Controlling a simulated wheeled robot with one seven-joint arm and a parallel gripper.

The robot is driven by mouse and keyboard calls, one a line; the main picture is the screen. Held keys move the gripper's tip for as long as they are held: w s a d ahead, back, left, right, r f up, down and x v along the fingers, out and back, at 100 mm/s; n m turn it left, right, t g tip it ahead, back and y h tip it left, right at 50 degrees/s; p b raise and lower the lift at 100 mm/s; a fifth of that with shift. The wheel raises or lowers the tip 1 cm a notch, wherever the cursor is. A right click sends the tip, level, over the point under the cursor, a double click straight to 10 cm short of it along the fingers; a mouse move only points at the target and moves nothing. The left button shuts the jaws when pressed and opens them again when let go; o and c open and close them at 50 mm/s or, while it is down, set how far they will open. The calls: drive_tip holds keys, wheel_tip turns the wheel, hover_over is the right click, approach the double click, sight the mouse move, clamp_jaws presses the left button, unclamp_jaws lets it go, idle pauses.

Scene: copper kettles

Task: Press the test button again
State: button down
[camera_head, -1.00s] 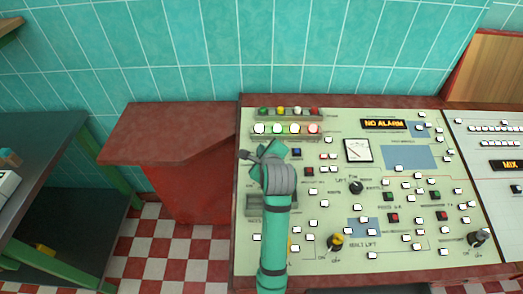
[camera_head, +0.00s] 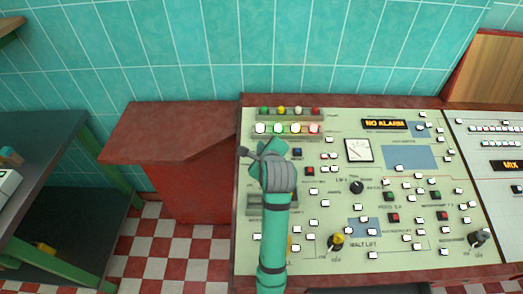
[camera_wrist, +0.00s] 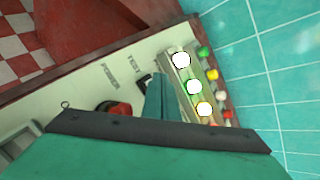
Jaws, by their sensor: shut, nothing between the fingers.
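The test button (camera_wrist: 145,82) is a small dark piece beside the printed word TEST in the wrist view, partly hidden by my fingers. My gripper (camera_wrist: 162,98) is shut and empty, with its fingertips right beside the button. I cannot tell whether they touch it. In the head view my gripper (camera_head: 262,152) is over the panel's upper left, and the wrist hides the button. A row of lamps (camera_head: 278,128) glows just above it; the lamps also show bright in the wrist view (camera_wrist: 194,87).
A red knob (camera_wrist: 113,107) sits near the word POWER, close to my fingers. Coloured caps (camera_head: 281,110) line the raised strip above the lamps. The control panel (camera_head: 345,262) has many small buttons and switches to the right. A red counter (camera_head: 165,120) stands to the left.

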drive_tip(key=r, duration=0.3)
drive_tip(key=s+r, duration=0.1)
drive_tip(key=shift+a+r, duration=0.15)
drive_tip(key=shift+r, duration=0.25)
idle(0.4)
idle(0.4)
drive_tip(key=shift+w, duration=0.2)
idle(0.4)
drive_tip(key=shift+d, duration=0.3)
drive_tip(key=shift+s+a, duration=0.15)
drive_tip(key=shift+a, duration=0.1)
